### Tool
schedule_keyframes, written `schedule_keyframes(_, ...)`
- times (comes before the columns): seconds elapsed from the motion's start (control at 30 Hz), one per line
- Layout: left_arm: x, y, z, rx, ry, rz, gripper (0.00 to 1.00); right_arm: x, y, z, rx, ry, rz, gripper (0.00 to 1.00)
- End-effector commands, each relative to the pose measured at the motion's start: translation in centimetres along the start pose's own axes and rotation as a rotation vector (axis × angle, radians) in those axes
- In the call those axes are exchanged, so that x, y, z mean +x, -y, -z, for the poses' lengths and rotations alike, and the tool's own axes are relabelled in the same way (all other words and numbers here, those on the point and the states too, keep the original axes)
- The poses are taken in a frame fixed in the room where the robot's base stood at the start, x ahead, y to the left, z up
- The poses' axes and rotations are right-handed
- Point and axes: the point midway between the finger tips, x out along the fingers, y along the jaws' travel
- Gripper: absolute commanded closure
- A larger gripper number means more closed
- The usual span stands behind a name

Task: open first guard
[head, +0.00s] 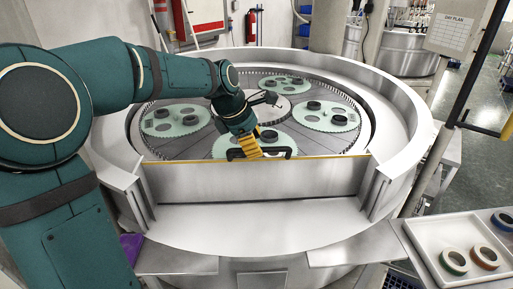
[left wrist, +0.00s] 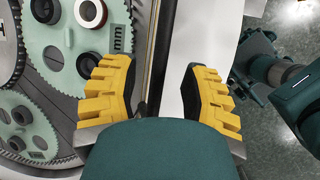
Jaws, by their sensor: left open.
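The first guard (head: 235,184) is a grey metal panel with a yellow top edge, upright at the near side of the round lapping machine. A black handle (head: 289,152) sits at its top edge. My left gripper (head: 262,155) is at this handle, pointing down, with yellow fingers. In the left wrist view, the left gripper (left wrist: 165,92) is open, its fingers on either side of the guard's edge (left wrist: 151,38). The palm hides much of the handle, and I cannot tell whether the fingers touch it. My right gripper does not show; a teal arm part of mine is at the right there.
Green toothed discs (head: 322,117) holding dark rings lie on the machine's plate, behind the guard. The raised metal rim (head: 398,120) surrounds them. A white tray (head: 425,243) with several coloured rings stands at the lower right. The shelf before the guard is clear.

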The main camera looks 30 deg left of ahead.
Motion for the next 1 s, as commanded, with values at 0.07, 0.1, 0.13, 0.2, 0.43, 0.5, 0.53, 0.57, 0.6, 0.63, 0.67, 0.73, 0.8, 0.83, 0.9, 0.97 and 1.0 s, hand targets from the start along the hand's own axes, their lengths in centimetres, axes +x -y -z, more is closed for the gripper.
schedule_keyframes(0.07, 0.9, 0.0, 0.1, 0.001, -0.002, 0.001, 0.55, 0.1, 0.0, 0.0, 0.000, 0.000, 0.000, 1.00)
schedule_keyframes(0.1, 1.2, 0.0, 0.0, 0.001, -0.002, 0.001, 0.55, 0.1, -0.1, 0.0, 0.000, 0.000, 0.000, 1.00)
schedule_keyframes(0.13, 1.4, 0.0, 0.0, 0.000, -0.002, 0.001, 0.55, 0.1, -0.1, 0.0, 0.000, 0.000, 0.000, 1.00)
schedule_keyframes(0.2, 1.7, 0.0, 0.0, 0.000, 0.000, 0.000, 0.55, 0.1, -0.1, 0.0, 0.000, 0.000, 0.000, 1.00)
schedule_keyframes(0.43, 1.8, 0.0, 0.0, 0.000, 0.000, -0.001, 0.55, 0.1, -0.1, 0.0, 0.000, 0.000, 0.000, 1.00)
schedule_keyframes(0.5, 1.8, 0.0, 0.0, 0.000, 0.000, -0.001, 0.55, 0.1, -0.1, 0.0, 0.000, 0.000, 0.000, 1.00)
schedule_keyframes(0.53, 1.8, 0.0, 0.0, 0.000, 0.000, -0.001, 0.59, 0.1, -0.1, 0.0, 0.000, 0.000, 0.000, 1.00)
schedule_keyframes(0.57, 1.8, 0.0, 0.0, 0.000, 0.000, -0.001, 0.69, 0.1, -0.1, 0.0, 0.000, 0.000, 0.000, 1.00)
schedule_keyframes(0.6, 1.8, 0.0, 0.0, 0.000, 0.000, -0.001, 0.83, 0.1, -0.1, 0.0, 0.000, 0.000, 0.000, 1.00)
schedule_keyframes(0.63, 1.8, 0.0, 0.0, 0.000, 0.000, -0.001, 0.94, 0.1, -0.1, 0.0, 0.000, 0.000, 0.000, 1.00)
schedule_keyframes(0.67, 1.8, 0.0, 0.0, 0.000, 0.000, -0.001, 1.00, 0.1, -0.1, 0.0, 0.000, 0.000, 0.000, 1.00)
schedule_keyframes(0.73, 1.8, 0.0, 0.0, 0.000, 0.000, -0.001, 1.00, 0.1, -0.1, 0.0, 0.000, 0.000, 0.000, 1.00)
schedule_keyframes(0.8, 1.8, 0.0, 0.0, 0.000, 0.000, -0.001, 1.00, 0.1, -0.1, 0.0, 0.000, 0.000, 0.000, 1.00)
schedule_keyframes(0.83, 1.8, 0.0, 0.0, 0.000, -0.001, 0.000, 1.00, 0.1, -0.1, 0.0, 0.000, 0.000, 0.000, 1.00)
schedule_keyframes(0.9, 1.8, 0.0, 0.0, 0.000, -0.001, 0.000, 1.00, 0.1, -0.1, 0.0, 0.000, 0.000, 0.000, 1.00)
schedule_keyframes(0.97, 1.8, 0.0, 0.0, 0.000, -0.001, 0.001, 1.00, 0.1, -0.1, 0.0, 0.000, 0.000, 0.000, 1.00)
schedule_keyframes(1.0, 1.8, 0.0, 0.0, 0.001, -0.001, 0.001, 1.00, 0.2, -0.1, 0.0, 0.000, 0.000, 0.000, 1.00)
